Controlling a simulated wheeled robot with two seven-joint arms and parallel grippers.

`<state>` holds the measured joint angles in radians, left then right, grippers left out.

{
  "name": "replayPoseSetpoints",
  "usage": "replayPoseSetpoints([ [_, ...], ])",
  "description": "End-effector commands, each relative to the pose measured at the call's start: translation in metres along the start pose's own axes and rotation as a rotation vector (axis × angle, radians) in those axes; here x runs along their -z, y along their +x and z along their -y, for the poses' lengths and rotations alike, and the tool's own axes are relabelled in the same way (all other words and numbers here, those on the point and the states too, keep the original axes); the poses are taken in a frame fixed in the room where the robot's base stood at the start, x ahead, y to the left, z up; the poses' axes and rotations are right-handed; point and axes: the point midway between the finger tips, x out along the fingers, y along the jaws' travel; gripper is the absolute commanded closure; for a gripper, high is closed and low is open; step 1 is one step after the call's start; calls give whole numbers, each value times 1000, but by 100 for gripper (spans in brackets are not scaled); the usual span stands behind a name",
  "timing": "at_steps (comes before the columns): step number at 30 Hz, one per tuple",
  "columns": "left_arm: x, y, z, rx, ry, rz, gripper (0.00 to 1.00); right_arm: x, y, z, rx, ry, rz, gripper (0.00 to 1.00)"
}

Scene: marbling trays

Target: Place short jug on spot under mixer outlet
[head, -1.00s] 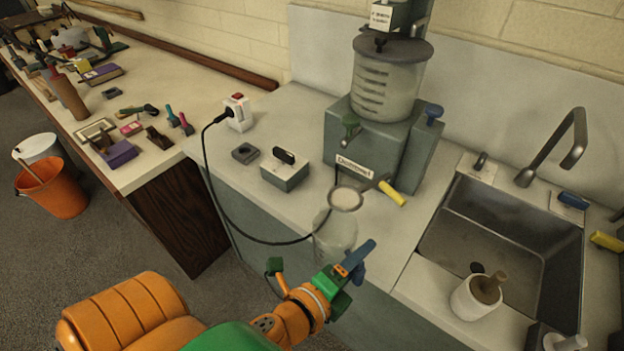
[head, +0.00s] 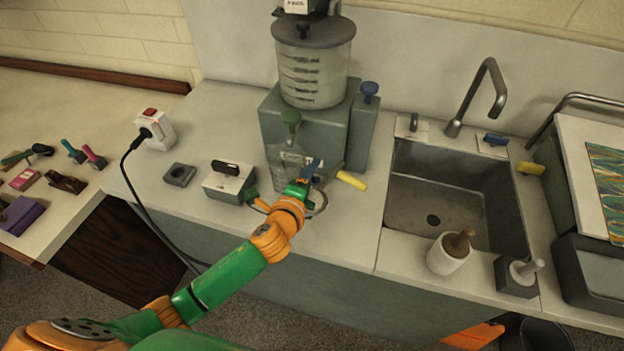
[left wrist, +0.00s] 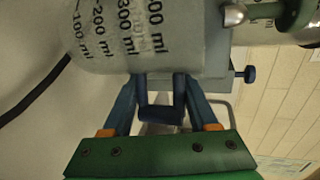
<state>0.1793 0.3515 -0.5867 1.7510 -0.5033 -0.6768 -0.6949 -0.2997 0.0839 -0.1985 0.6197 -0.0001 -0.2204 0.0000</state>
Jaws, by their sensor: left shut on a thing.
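The short jug (head: 284,158) is clear, with black ml marks; in the left wrist view the jug (left wrist: 135,35) fills the upper left. My left gripper (head: 300,190) is shut on its handle (left wrist: 160,112). The jug is held in front of the grey mixer (head: 270,128), close to the green-handled outlet tap (head: 290,122). In the left wrist view the metal outlet (left wrist: 236,14) is near the jug's upper-mark end. My gripper and wrist hide part of the jug, its base and the spot, so I cannot tell whether it touches the counter. My right gripper is out of view.
A grey switch box (head: 228,183) stands left of the jug. A yellow-handled tool (head: 350,180) lies to the right. The sink (head: 455,190) and a white pot with a pestle (head: 447,256) are further right. A black cable (head: 128,190) hangs over the front edge.

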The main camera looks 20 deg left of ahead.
Motion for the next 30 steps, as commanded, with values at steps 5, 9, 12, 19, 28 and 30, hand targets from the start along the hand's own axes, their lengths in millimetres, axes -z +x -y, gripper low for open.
replayPoseSetpoints([
  [5, 1, 14, -15, -4, -1, 1, 100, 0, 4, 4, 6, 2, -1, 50],
  [9, 2, 19, -33, -2, -2, 0, 100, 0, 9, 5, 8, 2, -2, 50],
  [12, 2, 19, -32, 0, 0, 0, 100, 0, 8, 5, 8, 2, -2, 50],
  [19, 2, 19, -34, -1, 0, 0, 33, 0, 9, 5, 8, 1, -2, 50],
  [28, 2, 19, -33, -1, 0, 0, 11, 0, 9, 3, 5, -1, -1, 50],
  [30, 2, 18, -33, -1, 0, 0, 11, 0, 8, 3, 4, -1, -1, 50],
])
